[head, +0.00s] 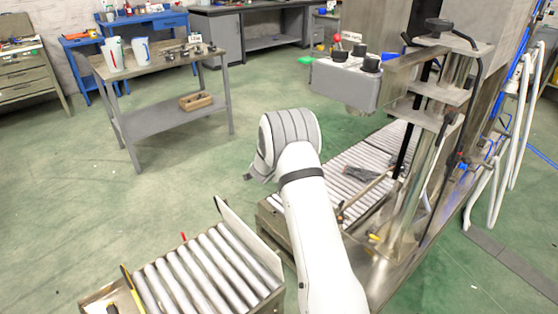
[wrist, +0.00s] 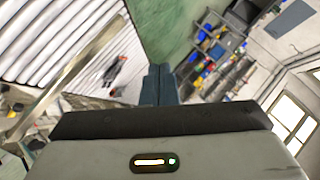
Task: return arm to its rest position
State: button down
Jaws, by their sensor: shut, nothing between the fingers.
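My white arm (head: 318,235) rises from the bottom of the head view and ends in a grey ribbed joint above the gap between two roller conveyors. My gripper (wrist: 160,78) shows in the wrist view with its two dark blue fingers pressed together and nothing between them. In the head view the gripper is mostly hidden behind the arm. The fingers are in free air, with green floor and a shelf far beyond them.
The near roller conveyor (head: 205,268) stands left of my arm, the far conveyor (head: 345,182) right behind it. A dark object (head: 360,172) lies on the far rollers. A metal post frame (head: 412,185) with a grey control box (head: 345,84) stands right.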

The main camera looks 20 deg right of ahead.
jog(key=s+a+r+n+y+p, duration=0.2)
jog(key=s+a+r+n+p, duration=0.15)
jog(key=s+r, duration=0.4)
jog(key=s+a+r+n+g+y+p, duration=0.1)
jog(key=s+a+r+n+y+p, duration=0.25)
jog(key=r, duration=0.65)
jog(key=s+a+r+n+y+p, duration=0.1)
jog(key=s+a+r+n+y, duration=0.15)
jog(key=s+a+r, duration=0.5)
jog(key=s+d+r+n+g+h+p, duration=0.1)
jog(key=s+r+n+g+p, duration=0.2)
jog(key=s, duration=1.2)
jog(key=s+d+r+n+g+p, duration=0.1)
jog(key=s+r+n+g+p, duration=0.2)
jog(key=s, duration=1.3)
notch_tip(320, 180, up, 3)
jog(key=shift+s+d+r+n+h+p, duration=0.2)
jog(key=shift+n+h+p, duration=0.25)
jog(key=shift+n, duration=0.3)
